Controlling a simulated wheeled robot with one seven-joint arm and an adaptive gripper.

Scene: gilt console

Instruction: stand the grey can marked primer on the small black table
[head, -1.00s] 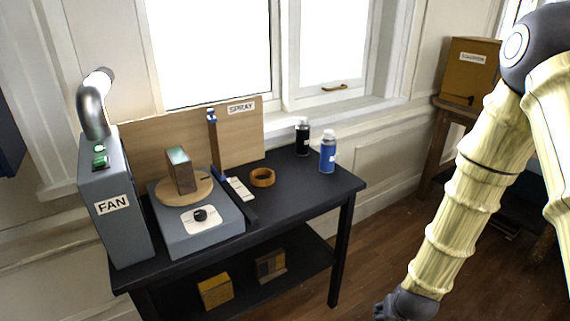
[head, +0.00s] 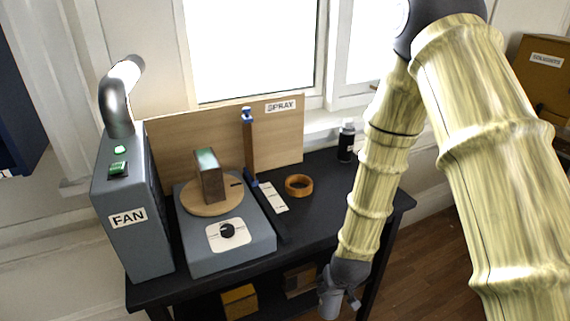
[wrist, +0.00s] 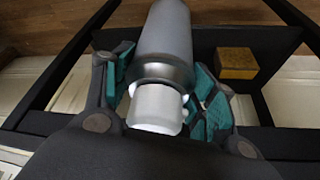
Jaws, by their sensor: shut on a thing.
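In the wrist view my gripper (wrist: 165,90) is shut on a grey can (wrist: 166,35) with a white cap (wrist: 157,108). The cap is toward the camera, between teal-padded fingers, and no label on the can shows. In the head view my gripper (head: 340,298) is low at the front of the black table (head: 300,232), near its right front leg. It is below the level of the top, and the can is hard to tell apart from the gripper there.
On the table stand a grey fan box (head: 130,238), a grey turntable unit (head: 250,255) with a wooden block, a tape ring (head: 299,186) and a black can (head: 346,145). A yellow block (wrist: 236,63) is on the lower shelf.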

